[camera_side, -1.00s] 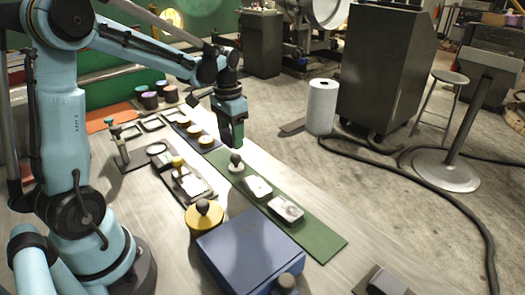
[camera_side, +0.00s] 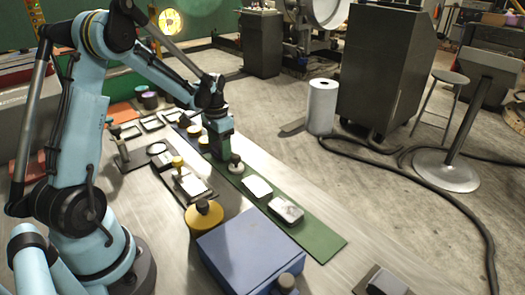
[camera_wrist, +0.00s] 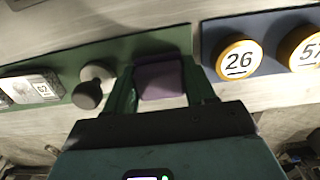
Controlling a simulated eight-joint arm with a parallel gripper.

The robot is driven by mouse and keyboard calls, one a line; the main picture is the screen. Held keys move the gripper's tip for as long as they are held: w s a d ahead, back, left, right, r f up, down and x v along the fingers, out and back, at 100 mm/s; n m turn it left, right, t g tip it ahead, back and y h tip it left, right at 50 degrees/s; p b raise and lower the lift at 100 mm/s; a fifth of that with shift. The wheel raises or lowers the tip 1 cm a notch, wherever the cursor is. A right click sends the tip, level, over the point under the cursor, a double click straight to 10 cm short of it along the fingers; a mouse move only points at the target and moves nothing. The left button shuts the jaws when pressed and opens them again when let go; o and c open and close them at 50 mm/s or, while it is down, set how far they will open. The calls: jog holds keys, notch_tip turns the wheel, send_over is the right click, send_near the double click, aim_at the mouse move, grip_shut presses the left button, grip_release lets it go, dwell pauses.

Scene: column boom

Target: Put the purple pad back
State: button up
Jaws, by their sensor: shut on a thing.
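My gripper (camera_wrist: 160,85) is shut on the purple pad (camera_wrist: 160,80), a small dark purple square between its two fingers in the wrist view. In the side view my gripper (camera_side: 220,155) is low at the far end of the green strip (camera_side: 318,240), beside a dark-knobbed stamp (camera_side: 236,164). The pad is hidden by the gripper there. The wrist view shows the pad over the green strip (camera_wrist: 120,48), between the stamp (camera_wrist: 93,85) and the blue strip (camera_wrist: 213,35). I cannot tell whether the pad touches the strip.
A white-topped pad (camera_side: 257,187) and a metal tin (camera_side: 286,209) lie farther along the green strip. Yellow-rimmed discs, one marked 26 (camera_wrist: 239,60), sit on the blue strip. A blue box (camera_side: 250,250) and a yellow knobbed piece (camera_side: 204,217) stand nearer the camera.

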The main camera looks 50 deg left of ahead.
jog(key=shift+f, duration=0.65)
jog(key=o, duration=1.2)
notch_tip(320, 180, up, 12)
jog(key=shift+w+d+r, duration=0.15)
jog(key=shift+w+r, duration=0.1)
jog(key=s+d+t, duration=0.3)
jog(key=s+d, duration=0.1)
jog(key=d, duration=0.6)
jog(key=s+d+r+t, duration=0.1)
jog(key=s+d+t, duration=0.3)
jog(key=d, duration=0.6)
jog(key=shift+s+d+r, duration=0.15)
jog(key=shift+s+r, duration=0.15)
jog(key=shift+s, duration=0.15)
